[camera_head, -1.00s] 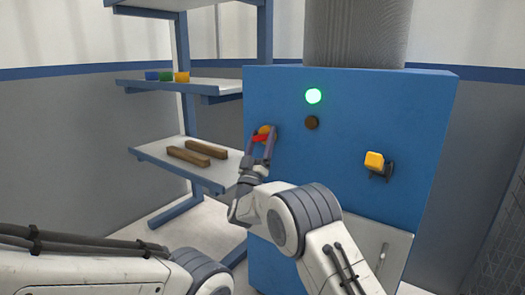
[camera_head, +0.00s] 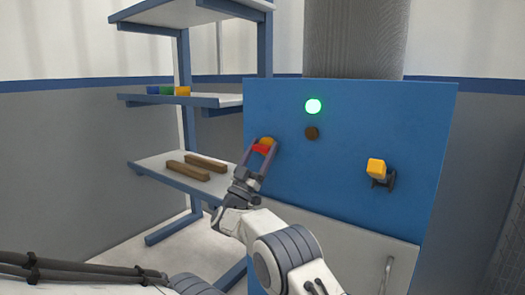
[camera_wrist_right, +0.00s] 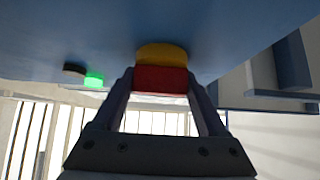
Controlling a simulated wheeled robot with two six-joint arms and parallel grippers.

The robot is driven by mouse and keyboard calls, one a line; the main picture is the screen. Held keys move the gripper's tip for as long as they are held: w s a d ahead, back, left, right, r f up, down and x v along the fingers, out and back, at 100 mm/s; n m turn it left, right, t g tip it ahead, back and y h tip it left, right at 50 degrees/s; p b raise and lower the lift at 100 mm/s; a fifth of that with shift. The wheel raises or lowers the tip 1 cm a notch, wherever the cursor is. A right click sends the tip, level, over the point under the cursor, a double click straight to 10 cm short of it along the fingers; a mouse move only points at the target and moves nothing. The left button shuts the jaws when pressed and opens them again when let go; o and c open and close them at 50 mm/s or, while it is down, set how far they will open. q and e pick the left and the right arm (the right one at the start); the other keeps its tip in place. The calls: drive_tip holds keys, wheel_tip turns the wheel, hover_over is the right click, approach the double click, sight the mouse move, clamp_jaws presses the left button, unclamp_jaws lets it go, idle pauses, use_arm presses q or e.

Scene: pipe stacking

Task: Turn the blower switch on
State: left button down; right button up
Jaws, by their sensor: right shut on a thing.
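A blue cabinet (camera_head: 350,175) carries a small switch with a red grip (camera_head: 263,149) on a yellow round base (camera_head: 267,140), at the left of its front. My right gripper (camera_head: 262,152) is shut on the red grip, one finger on each side. The right wrist view shows the red grip (camera_wrist_right: 160,79) between the fingers, with the yellow base (camera_wrist_right: 162,53) against the blue panel. A round green light (camera_head: 313,106) on the cabinet is lit. My left gripper is out of view; only part of its arm shows at the lower left.
A dark round button (camera_head: 311,133) sits below the light. A yellow handle (camera_head: 376,167) sticks out at the right of the panel. Left of the cabinet, a blue-framed shelf (camera_head: 150,170) holds two brown bars (camera_head: 187,171) and small coloured blocks (camera_head: 167,91).

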drive_tip(key=shift+f, duration=0.15)
drive_tip(key=o, duration=1.3)
drive_tip(key=shift+s, duration=0.1)
drive_tip(key=shift+s+a+f, duration=0.15)
drive_tip(key=shift+a, duration=0.05)
drive_tip(key=p+v, duration=0.3)
drive_tip(key=v, duration=0.7)
drive_tip(key=shift+d, duration=0.1)
